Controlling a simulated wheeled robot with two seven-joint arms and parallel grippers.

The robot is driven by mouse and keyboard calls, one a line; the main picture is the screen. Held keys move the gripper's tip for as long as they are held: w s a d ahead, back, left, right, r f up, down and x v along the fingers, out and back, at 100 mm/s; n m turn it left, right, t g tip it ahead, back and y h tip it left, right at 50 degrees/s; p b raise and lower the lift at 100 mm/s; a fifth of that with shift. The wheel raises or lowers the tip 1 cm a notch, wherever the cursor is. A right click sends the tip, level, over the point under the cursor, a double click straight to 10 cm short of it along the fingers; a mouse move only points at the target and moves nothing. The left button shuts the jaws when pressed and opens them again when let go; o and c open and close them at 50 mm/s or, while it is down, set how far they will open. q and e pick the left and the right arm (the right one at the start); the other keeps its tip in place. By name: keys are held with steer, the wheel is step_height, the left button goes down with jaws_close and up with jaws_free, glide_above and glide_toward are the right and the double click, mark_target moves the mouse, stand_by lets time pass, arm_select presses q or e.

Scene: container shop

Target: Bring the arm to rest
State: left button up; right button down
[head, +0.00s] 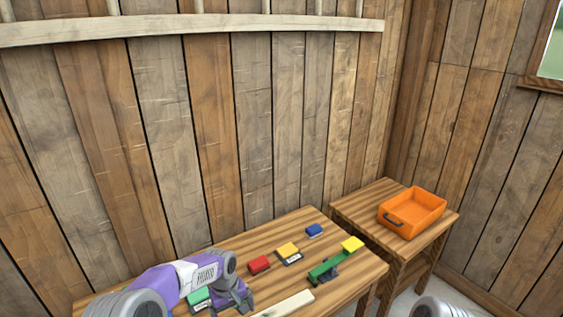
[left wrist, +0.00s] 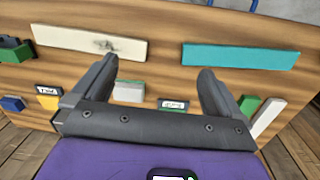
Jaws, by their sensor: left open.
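My left arm (head: 185,280) is purple and grey and comes in low from the left in the head view. Its gripper (head: 238,299) is over the front part of the long wooden table (head: 225,240). In the left wrist view the gripper (left wrist: 157,70) has its two dark fingers wide apart, with nothing held between them. The fingers are over the table top, near a grey-white block (left wrist: 130,92) and a labelled green block (left wrist: 173,104). My right gripper is not in view.
The table bears a red block (head: 259,264), a yellow block (head: 288,249), a blue block (head: 314,230), a green bar (head: 326,270) with a yellow end, and a pale strip (head: 286,305). A teal board (left wrist: 240,56) shows in the wrist view. An orange bin (head: 412,210) stands on the side table.

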arm_select(q)
steer(key=s+d+f+m+h, duration=0.2)
steer(key=s+d+f+h, duration=0.15)
steer(key=s+f, duration=1.6)
steer(key=s, duration=0.7)
step_height(320, 180, down, 10)
steer(key=w+m+b, duration=0.1)
steer(key=b, duration=0.9)
steer(key=shift+w+d+f+t, duration=0.2)
steer(key=shift+d+t, duration=0.1)
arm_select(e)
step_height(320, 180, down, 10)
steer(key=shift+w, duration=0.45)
